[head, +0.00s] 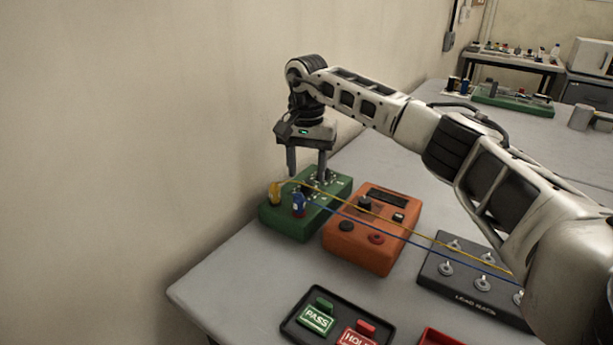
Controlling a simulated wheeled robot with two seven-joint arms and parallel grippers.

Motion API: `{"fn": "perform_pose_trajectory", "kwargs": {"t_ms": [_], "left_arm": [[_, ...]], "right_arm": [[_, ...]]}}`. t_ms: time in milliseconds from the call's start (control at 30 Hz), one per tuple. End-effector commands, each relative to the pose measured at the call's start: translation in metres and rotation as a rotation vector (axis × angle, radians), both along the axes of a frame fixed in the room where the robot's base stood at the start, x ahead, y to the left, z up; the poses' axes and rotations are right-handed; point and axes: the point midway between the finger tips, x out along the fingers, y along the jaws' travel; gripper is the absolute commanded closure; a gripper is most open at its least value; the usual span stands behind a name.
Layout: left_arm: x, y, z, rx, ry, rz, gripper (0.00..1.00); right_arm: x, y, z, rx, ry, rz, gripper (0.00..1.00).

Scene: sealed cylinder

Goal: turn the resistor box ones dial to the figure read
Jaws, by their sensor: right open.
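The green box (291,225) at the table's left edge looks like the resistor box; it has white marks around dark dials on its top. A yellow plug (275,194) and a blue plug (298,205) stand in its near-left part, with a yellow and a blue lead running right. My right gripper (307,174) points down over the box's far part, its fingers apart on either side of a dark dial. I cannot tell whether they touch it. The dial's figures are too small to read. My left gripper is not in view.
An orange meter (360,246) with knobs stands close right of the green box. A black tray (291,328) with PASS and HOLD tags lies in front. A wall rises behind and left.

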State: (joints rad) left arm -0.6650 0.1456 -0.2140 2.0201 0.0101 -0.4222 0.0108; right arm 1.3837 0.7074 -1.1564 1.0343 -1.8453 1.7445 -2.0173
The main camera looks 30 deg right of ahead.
Motion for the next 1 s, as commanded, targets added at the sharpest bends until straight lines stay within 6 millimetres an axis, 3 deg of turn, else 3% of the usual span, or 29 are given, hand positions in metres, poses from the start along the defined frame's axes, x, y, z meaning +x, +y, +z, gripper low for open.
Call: {"fn": "perform_pose_trajectory", "kwargs": {"t_ms": [200,567,733,1000], "left_arm": [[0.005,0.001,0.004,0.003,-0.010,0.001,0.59],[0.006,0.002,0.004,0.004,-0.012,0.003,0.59],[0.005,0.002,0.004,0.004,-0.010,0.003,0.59],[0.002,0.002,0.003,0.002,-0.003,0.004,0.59]], "right_arm": [[0.000,0.000,-0.025,0.000,0.000,0.000,0.53],[0.000,0.000,-0.030,0.000,0.000,0.000,0.53],[0.000,0.000,-0.030,0.000,0.000,0.000,0.98],[0.000,0.000,-0.029,0.000,0.000,-0.014,0.98]]}}
